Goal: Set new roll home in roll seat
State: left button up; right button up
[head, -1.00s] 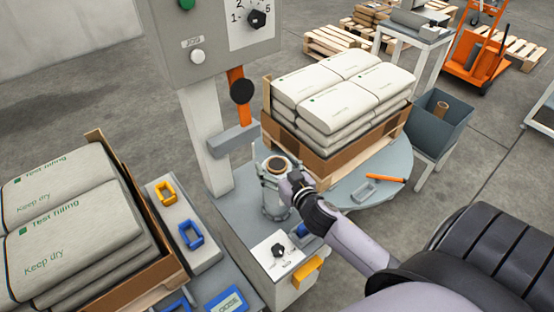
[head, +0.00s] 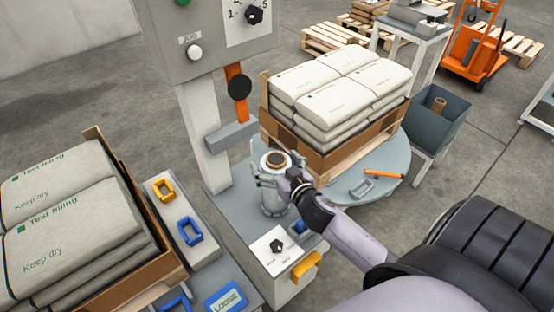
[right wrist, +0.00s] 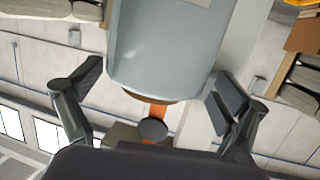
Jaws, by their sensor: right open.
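The new roll (head: 275,160), a pale cylinder with a brown core, stands upright on the grey machine housing (head: 232,205) beside the column. My right gripper (head: 270,184) is at the roll's side, its fingers spread around it. In the right wrist view the large grey-blue cylinder (right wrist: 165,45) lies between the two open fingers (right wrist: 158,88), with gaps on both sides. A brown edge shows at its end. The roll's lower end and the roll seat are hidden, so I cannot tell how it sits. My left gripper is out of view.
A grey arm (head: 231,136) on the column is close behind the roll. A pallet of stacked bags (head: 340,90) stands on the turntable (head: 388,163) to the right, with an orange marker (head: 384,174). A knob panel (head: 278,248) is in front. More bags (head: 70,225) are at left.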

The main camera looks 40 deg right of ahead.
jog(key=v, duration=1.2)
jog(key=shift+b, duration=0.3)
jog(key=shift+d, duration=0.1)
jog(key=s+a+f+n+g+y, duration=0.1)
jog(key=s+a+f+n+g, duration=0.1)
jog(key=s+a+f+g, duration=0.4)
jog(key=s+a+f+n+g+y, duration=0.1)
jog(key=s+a+f+g, duration=0.4)
jog(key=s, duration=0.3)
notch_tip(320, 180, down, 23)
jog(key=s+g+p, duration=0.2)
jog(key=s+d+f+g, duration=0.1)
jog(key=s+d+f, duration=0.2)
jog(key=s+f, duration=1.1)
jog(key=s+p, duration=0.1)
jog(key=s, duration=0.1)
jog(key=shift+s+d+n, duration=0.2)
jog(key=shift+s+n, duration=0.1)
jog(key=shift+n, duration=0.1)
